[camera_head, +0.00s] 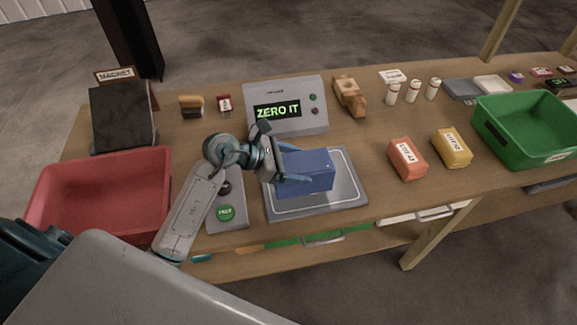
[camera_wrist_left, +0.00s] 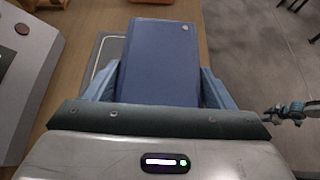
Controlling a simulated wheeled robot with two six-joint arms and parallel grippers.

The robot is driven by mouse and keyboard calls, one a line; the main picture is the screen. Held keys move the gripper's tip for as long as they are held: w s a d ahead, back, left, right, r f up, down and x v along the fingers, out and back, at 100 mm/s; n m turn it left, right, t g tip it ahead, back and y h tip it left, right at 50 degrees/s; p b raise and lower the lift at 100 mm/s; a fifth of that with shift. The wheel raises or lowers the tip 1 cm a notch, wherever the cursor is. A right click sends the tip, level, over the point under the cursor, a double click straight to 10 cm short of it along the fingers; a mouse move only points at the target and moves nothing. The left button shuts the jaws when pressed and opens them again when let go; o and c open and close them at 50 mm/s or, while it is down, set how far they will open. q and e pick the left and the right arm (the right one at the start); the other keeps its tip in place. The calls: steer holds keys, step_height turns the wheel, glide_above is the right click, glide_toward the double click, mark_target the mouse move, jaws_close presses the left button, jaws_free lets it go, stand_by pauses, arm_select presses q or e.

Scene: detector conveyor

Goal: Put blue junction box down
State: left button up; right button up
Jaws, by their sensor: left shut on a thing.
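The blue junction box (camera_head: 306,171) is over the grey weighing plate (camera_head: 345,201) in the head view. My left gripper (camera_head: 294,166) is shut on it, with a finger along each side. In the left wrist view the box (camera_wrist_left: 158,62) fills the middle between the two blue fingers. Whether its underside touches the plate is hidden. The plate's edge also shows in the left wrist view (camera_wrist_left: 108,50). The grey display unit (camera_head: 287,96) behind the plate reads "ZERO IT". My right gripper is not identifiable in the head view.
A red bin (camera_head: 98,192) stands left and a green bin (camera_head: 530,128) right. A grey panel with a green button (camera_head: 226,212) lies beside the plate. An orange block (camera_head: 408,160) and a yellow block (camera_head: 452,149) lie to the right. A wooden piece (camera_head: 350,95) and white bottles (camera_head: 412,91) stand behind.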

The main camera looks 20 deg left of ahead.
arm_select(q)
steer(key=shift+w+d+r, duration=0.2)
steer(key=shift+w, duration=0.1)
step_height(320, 180, down, 4)
steer(key=shift+r+b, duration=0.1)
steer(key=shift+b, duration=0.9)
steer(key=shift+r, duration=0.1)
steer(key=shift+f, duration=0.2)
steer(key=o, duration=1.9)
steer(key=shift+s, duration=0.1)
steer(key=shift+c, duration=0.2)
